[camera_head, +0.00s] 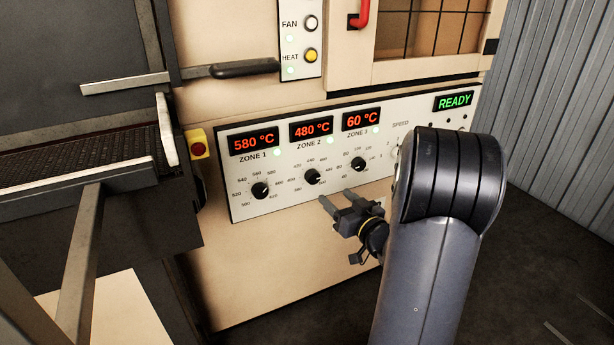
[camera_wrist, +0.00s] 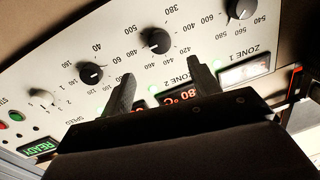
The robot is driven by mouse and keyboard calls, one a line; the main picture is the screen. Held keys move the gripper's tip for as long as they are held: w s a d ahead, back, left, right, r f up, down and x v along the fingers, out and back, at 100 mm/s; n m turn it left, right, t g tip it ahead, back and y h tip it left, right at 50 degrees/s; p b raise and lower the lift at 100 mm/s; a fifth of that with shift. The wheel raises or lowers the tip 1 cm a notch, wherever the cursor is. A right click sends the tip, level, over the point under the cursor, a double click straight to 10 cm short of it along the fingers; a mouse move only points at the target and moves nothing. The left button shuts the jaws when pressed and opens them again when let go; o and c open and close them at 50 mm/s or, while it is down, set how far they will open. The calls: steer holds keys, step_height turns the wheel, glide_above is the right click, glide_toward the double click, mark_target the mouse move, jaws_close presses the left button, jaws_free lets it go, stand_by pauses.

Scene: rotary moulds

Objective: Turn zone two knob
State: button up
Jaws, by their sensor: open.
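The zone two knob (camera_head: 312,176) is a black round knob with a white pointer mark, in the middle of three knobs on the white control panel (camera_head: 243,208). Its red display above reads 480 °C. My gripper (camera_head: 336,200) is open and empty, in front of the panel, below and a little right of the zone two knob. In the wrist view, the picture is upside down; the zone two knob (camera_wrist: 156,40) shows beyond the two fingertips (camera_wrist: 160,78), apart from them.
The zone 1 knob (camera_head: 260,190) and the third knob (camera_head: 358,163) flank it closely. A green READY display (camera_head: 454,101) is at upper right. A yellow box with a red button (camera_head: 197,144) and a dark conveyor (camera_head: 80,150) stand left.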

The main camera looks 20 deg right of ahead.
mark_target(315, 178)
steer(key=w, duration=0.3)
steer(key=w+b, duration=0.1)
steer(key=w, duration=0.2)
steer(key=w+a+b, duration=0.1)
steer(key=w, duration=0.2)
steer(key=shift+w, duration=0.4)
steer(key=shift+c, duration=0.5)
steer(key=c, duration=0.9)
